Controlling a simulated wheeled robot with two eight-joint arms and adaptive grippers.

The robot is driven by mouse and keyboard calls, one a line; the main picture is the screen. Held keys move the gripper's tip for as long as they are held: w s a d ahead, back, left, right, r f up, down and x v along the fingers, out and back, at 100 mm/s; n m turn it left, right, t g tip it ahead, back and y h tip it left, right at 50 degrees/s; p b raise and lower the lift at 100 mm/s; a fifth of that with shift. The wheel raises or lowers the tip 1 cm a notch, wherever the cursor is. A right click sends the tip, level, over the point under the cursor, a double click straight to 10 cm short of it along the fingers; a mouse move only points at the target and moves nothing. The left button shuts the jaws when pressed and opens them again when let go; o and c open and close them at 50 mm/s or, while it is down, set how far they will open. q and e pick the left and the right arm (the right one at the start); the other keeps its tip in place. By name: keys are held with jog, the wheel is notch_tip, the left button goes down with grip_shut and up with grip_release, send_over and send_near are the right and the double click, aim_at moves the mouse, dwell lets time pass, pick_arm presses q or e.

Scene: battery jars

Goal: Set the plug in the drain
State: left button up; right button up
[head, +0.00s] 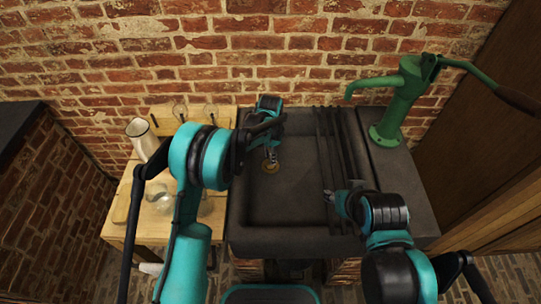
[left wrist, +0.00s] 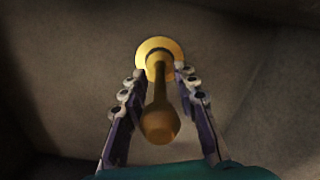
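The plug (left wrist: 160,122) has a golden-brown stem with a rounded knob towards the camera in the left wrist view. My left gripper (left wrist: 160,72) has a finger on each side of the stem, its tips close against it. The round brass drain (left wrist: 150,46) is directly beyond the plug's far end; I cannot tell whether the plug is seated. In the head view, the drain (head: 270,167) is on the sink floor, with my left gripper (head: 271,154) just above it. My right gripper (head: 330,196) is over the sink's right side, its fingers too small to judge.
The dark stone sink (head: 290,218) has several dark bars (head: 335,140) along its right part. A green hand pump (head: 392,115) stands at the back right. A wooden table (head: 146,232) on the left holds a pale jug (head: 141,138) and glass jars (head: 158,197).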

pick_arm(q)
notch_tip(320, 180, up, 12)
jog(key=shift+r, duration=0.1)
dwell(0.6)
